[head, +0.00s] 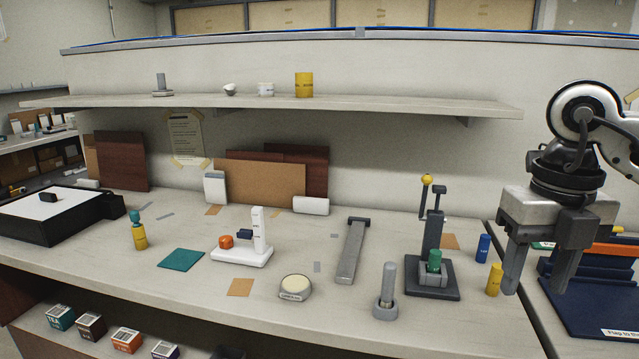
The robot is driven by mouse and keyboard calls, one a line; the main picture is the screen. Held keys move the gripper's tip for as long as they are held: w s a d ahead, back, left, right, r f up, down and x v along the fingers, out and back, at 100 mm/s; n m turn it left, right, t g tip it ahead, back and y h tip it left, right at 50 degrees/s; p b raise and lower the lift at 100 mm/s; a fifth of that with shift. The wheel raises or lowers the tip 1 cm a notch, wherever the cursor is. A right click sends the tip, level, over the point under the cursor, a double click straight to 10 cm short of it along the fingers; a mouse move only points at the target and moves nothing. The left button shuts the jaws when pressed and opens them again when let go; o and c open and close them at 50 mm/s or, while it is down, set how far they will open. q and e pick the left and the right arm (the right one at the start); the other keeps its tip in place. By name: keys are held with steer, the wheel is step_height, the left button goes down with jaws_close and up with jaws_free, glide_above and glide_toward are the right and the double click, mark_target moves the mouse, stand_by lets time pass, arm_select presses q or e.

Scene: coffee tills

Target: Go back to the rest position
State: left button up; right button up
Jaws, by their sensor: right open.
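My right gripper (538,270) is at the right side of the head view, pointing down with its two fingers apart. It holds nothing that I can see. It hangs in front of the gap between the long worktop (190,276) and the dark blue stand at the right. A yellow cylinder (494,280) and a blue cylinder (483,248) stand on the worktop just left of its fingers; I cannot tell the exact distance. My left gripper is not in view.
A dark press (434,246) with a green piece, a grey post (386,290), a grey bar (352,252) and a white device (250,250) stand on the worktop. A dark blue stand (590,300) is partly behind my gripper. A shelf (400,107) runs above.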

steer(key=s+a+f+n+g+y, duration=0.2)
steer(key=a+f+y, duration=0.15)
steer(key=a, duration=0.45)
steer(key=s+a+f+n+g+y, duration=0.1)
steer(key=s+a+f+n+y, duration=0.2)
steer(key=a, duration=0.5)
steer(key=s+a+r+m+y, duration=0.25)
steer(key=a+m+y, duration=0.25)
steer(key=a+y, duration=0.7)
steer(key=w+d+f+m+t+h, duration=0.3)
steer(key=w+d+f+m+t, duration=0.15)
steer(key=m+t, duration=0.65)
steer(key=w+d+f+m+t+h, duration=0.35)
steer(key=f+m+t, duration=0.25)
steer(key=m+t, duration=0.5)
steer(key=s+d+f+m+g+h, duration=0.4)
steer(key=s+f+m, duration=0.1)
steer(key=f, duration=0.6)
steer(key=s+d+f+m+g+h, duration=0.4)
steer(key=s+f, duration=0.4)
steer(key=f, duration=0.3)
steer(key=shift+d+f+m+g+h, duration=0.2)
steer(key=shift+d+m+g+h, duration=0.25)
steer(key=shift+m, duration=0.45)
